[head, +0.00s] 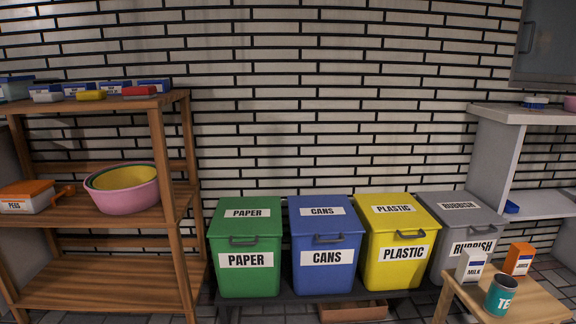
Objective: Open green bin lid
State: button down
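The green bin (248,279) stands against the brick wall, at the left end of a row of bins. It has a white PAPER label on its front. Its green lid (247,225) is shut, with a second PAPER label on top and a dark handle (244,240) at the front edge. My gripper is not in view.
Blue CANS (325,279), yellow PLASTIC (395,273) and grey RUBBISH (450,260) bins stand right of it, lids shut. A wooden shelf (105,287) is close on the left. A small table (540,305) with cartons and a teal cup stands front right.

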aim_at(257, 217)
jog(key=i+j+z, duration=0.2)
jog(key=i, duration=0.3)
jog(key=i+j+z, duration=0.15)
jog(key=i+j, duration=0.35)
